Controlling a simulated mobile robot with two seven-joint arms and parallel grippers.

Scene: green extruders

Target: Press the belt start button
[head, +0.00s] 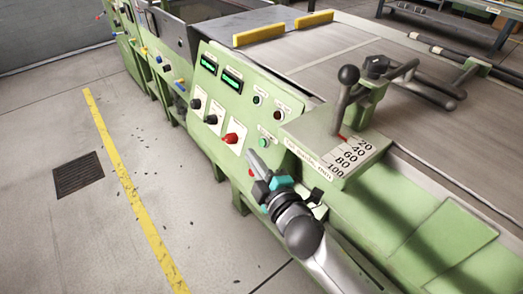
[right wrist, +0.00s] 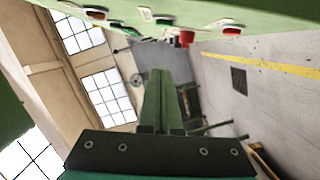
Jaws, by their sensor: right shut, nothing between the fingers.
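The green control panel (head: 232,105) carries several buttons and knobs. A green button (head: 258,100) and a dark red one (head: 277,115) sit at its upper right. Another green button (head: 263,142) is lower, close to my right gripper (head: 251,154). The small labels are too blurred to tell which is the belt start button. My right gripper is shut and empty, its tips in front of the panel's lower right part; touching cannot be told. The right wrist view shows the closed fingers (right wrist: 160,75), with a green button (right wrist: 164,20) above them. My left gripper is out of view.
A large red knob (head: 234,133) and black knobs (head: 212,119) sit left of my right gripper. A lever (head: 347,90) with a number scale stands above right. Open floor with a yellow line (head: 127,185) lies to the left.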

